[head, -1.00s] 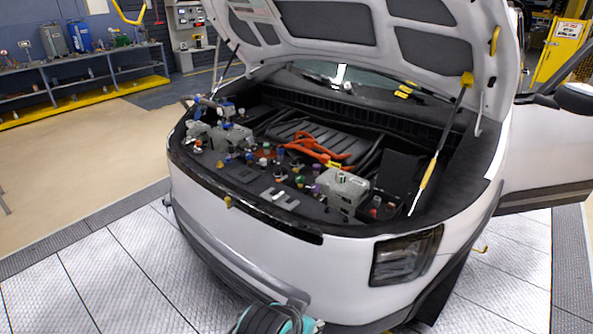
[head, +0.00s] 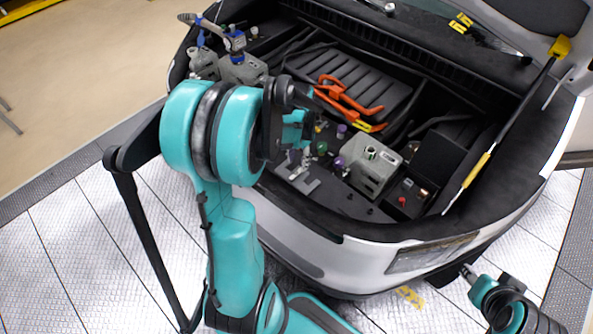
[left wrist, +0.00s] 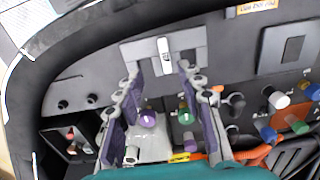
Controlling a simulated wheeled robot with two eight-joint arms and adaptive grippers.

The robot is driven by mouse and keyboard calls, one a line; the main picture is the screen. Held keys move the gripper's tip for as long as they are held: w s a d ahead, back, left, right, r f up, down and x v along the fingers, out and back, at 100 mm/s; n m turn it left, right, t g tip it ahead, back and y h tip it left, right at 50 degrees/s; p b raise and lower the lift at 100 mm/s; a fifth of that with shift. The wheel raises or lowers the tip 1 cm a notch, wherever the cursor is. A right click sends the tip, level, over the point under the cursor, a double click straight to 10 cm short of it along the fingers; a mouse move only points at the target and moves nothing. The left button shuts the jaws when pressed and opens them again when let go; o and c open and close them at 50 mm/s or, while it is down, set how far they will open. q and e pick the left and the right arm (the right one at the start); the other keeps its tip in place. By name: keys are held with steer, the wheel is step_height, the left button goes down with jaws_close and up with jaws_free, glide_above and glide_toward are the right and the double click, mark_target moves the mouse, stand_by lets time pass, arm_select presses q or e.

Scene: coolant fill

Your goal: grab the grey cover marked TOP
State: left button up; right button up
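A flat grey cover (left wrist: 190,46) with a notched outline lies on the dark panel at the front of the engine bay. A small light label sits at its middle, its lettering too small to read. In the head view this cover (head: 304,184) is partly hidden by my left gripper. My left gripper (left wrist: 160,69) is open and empty, its two purple-lined fingers spread apart. In the wrist view their tips show at the cover's lower part; I cannot tell whether they touch. In the head view the left gripper (head: 304,152) is just above the panel.
A grey reservoir (head: 372,172), a purple cap (left wrist: 147,117), a green cap (left wrist: 186,112) and several other caps stand close by. Orange cables (head: 345,97) cross behind. The raised hood's prop (head: 505,125) is at the right. Part of my right arm shows at lower right.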

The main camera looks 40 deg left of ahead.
mark_target(297, 173)
arm_select(q)
steer(key=f+b, duration=0.1)
steer(key=f, duration=0.4)
steer(key=a+f+b, duration=0.1)
steer(key=f, duration=0.2)
steer(key=shift+w+b, duration=0.25)
steer(key=shift+b, duration=0.1)
steer(key=shift+s+d+r, duration=0.1)
jaws_close()
